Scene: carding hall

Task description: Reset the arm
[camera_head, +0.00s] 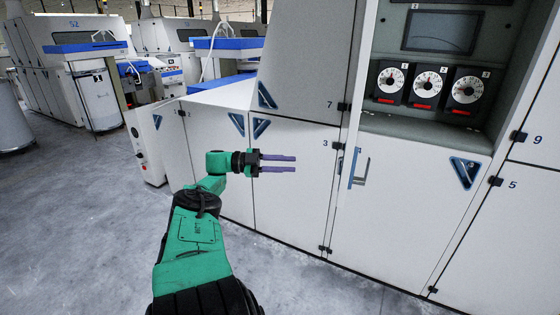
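My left arm (196,240) is green and black and reaches up from the bottom of the head view. Its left gripper (295,163) points right, with two purple fingers apart and nothing between them. It shows in front of the white cabinet panel marked 3 (290,205), left of the door handle (360,171). I cannot tell the exact gap between the fingers and the panel. My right arm and gripper are not in view.
The white machine has dials (429,83) and a dark screen (441,32) in a recess at upper right. Its cabinet front fills the right side. More machines (75,70) and a round bin (10,120) stand at left. Grey floor (75,220) is clear at lower left.

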